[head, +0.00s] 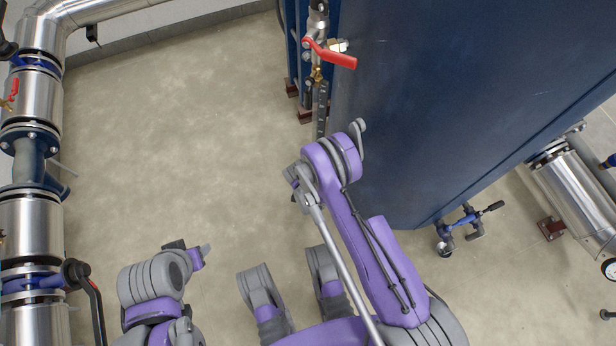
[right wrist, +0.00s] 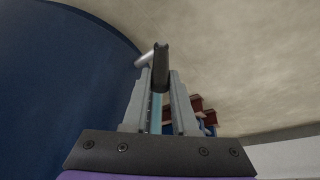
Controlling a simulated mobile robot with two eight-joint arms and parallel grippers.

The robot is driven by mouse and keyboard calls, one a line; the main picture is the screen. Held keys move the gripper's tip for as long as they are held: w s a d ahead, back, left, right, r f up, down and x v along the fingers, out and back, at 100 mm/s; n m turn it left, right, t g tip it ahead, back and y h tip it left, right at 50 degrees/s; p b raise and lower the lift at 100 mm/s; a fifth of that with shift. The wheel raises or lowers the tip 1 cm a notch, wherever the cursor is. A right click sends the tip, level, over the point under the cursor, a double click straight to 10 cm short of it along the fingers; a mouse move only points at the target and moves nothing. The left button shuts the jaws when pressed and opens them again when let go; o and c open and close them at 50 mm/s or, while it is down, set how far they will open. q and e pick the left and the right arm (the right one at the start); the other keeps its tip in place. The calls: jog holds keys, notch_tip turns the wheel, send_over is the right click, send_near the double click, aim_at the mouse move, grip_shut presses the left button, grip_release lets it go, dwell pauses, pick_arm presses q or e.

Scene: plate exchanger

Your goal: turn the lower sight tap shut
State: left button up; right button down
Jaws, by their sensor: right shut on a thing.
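In the right wrist view my right gripper (right wrist: 160,84) is shut on a dark, narrow piece (right wrist: 161,60), which looks like the lower sight tap's handle. A pale round rod end (right wrist: 145,57) shows just left of it. The tap's body is hidden. In the head view my right arm reaches up to the edge of the blue exchanger and covers this spot, so the right gripper cannot be made out there. A tap with a red lever (head: 336,56) sits higher on the same pipe line, lever pointing right.
The large blue exchanger panel (head: 455,90) stands close beside my right arm. Shiny pipes (head: 32,230) with valves run along the left, and another silver pipe (head: 575,195) lies at right. Bare floor (head: 170,150) lies between.

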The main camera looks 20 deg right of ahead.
dwell(0.4)
jog(key=w+a+g+h, duration=0.1)
jog(key=h, duration=0.1)
jog(key=w+a+f+n+g+h, duration=0.1)
jog(key=g+h, duration=0.1)
jog(key=shift+w+a, duration=0.35)
jog(key=shift+a, duration=0.05)
jog(key=c, duration=0.7)
grip_release()
jog(key=p+v, duration=0.2)
jog(key=v, duration=0.9)
jog(key=shift+w, duration=0.2)
jog(key=shift+f, duration=0.1)
jog(key=shift+c, duration=0.3)
